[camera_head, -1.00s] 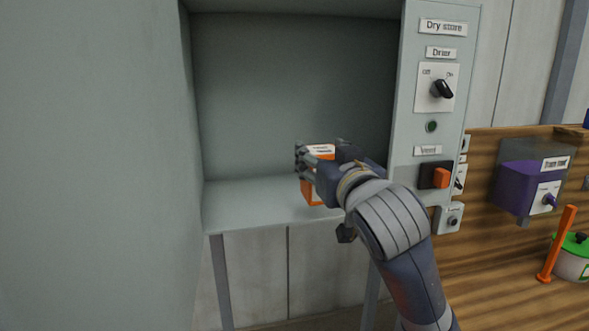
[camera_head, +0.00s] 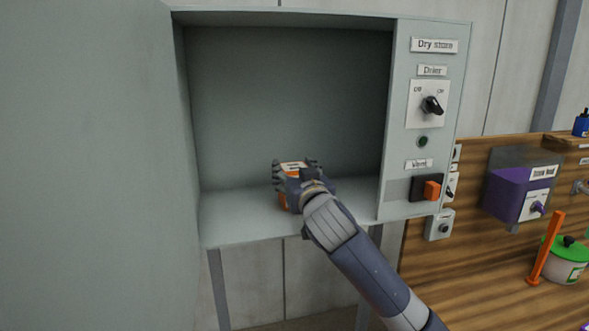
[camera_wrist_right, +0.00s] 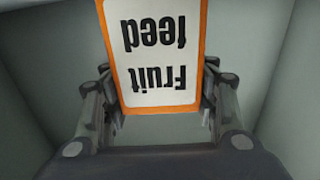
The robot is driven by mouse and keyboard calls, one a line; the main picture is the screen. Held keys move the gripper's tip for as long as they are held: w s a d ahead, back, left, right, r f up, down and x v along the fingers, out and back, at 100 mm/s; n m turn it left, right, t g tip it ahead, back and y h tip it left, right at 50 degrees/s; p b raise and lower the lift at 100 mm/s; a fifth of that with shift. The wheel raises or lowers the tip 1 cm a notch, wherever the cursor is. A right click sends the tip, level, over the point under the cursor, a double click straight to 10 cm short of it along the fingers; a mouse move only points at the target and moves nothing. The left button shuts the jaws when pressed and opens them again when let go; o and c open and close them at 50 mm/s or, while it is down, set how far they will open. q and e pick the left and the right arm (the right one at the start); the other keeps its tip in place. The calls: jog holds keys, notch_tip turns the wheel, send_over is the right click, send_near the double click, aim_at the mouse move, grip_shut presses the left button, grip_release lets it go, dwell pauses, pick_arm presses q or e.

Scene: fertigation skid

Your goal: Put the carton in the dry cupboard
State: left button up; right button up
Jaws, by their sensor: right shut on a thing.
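The carton is orange with a white label reading "Fruit feed", and it shows large in the right wrist view (camera_wrist_right: 155,55). In the head view the carton (camera_head: 285,200) is mostly hidden by my right gripper (camera_head: 293,172). My right gripper is shut on the carton, with a finger on each side of it. Both are inside the open dry cupboard (camera_head: 225,218), marked "Dry store", over the middle of its floor. I cannot tell whether the carton touches the floor. My left gripper is not in view.
The cupboard's open door (camera_head: 85,170) fills the left. The right panel carries a drier knob (camera_head: 432,106), a green button (camera_head: 422,141) and an orange vent switch (camera_head: 432,189). A purple box (camera_head: 510,192) and a green-lidded pot (camera_head: 565,262) are at right. The cupboard floor around the carton is clear.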

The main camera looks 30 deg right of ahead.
jog(key=shift+f, duration=0.1)
jog(key=o, duration=0.9)
jog(key=shift+f, duration=0.15)
jog(key=o, duration=0.4)
jog(key=shift+r, duration=0.25)
jog(key=shift+s+a+f, duration=0.1)
jog(key=shift+s+a, duration=0.05)
jog(key=shift+s, duration=0.15)
jog(key=b+v, duration=0.3)
jog(key=v, duration=0.6)
jog(key=shift+s+a, duration=0.1)
jog(key=shift+s, duration=0.3)
jog(key=shift+v, duration=0.8)
